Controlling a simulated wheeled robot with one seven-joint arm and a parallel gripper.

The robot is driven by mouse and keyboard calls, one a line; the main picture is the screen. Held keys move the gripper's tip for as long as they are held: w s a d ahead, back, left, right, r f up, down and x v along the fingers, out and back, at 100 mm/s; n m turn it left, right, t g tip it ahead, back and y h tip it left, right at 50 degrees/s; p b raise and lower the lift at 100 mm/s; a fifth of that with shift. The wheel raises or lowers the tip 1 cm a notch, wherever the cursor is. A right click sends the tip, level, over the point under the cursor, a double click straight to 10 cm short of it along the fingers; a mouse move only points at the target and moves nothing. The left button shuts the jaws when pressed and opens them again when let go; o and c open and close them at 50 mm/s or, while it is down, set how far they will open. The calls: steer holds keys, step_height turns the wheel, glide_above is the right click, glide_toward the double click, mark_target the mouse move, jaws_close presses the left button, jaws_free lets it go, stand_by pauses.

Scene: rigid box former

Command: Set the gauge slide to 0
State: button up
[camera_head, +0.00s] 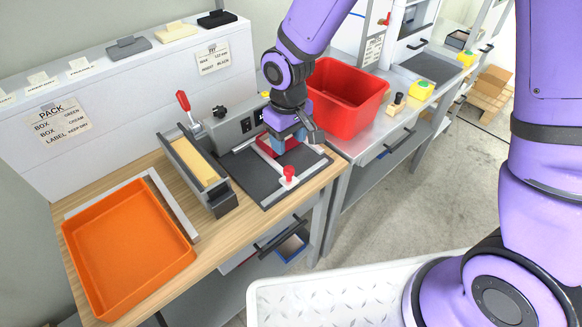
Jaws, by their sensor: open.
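A dark flat plate (251,172) with pale edge strips lies on the wooden bench. A small red knob on a white base (288,175) stands near its front edge; it looks like the gauge slide, but I cannot read any scale marks or its setting. My gripper (289,147) points down over the back right of the plate, behind the red knob and apart from it. It is open. A red-edged piece (264,148) lies under and beside the fingers, partly hidden by them, so I cannot tell whether they touch it.
A grey machine (232,125) with a red lever (183,101) stands behind and left of the plate, next to a channel holding tan sheets (194,162). A red bin (345,98) stands close behind my gripper. An orange tray (125,247) sits at left.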

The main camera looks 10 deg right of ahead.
mark_target(288, 169)
step_height(288, 169, down, 11)
steer(key=shift+r, duration=0.15)
stand_by(0.4)
steer(key=shift+a, duration=0.1)
jaws_close()
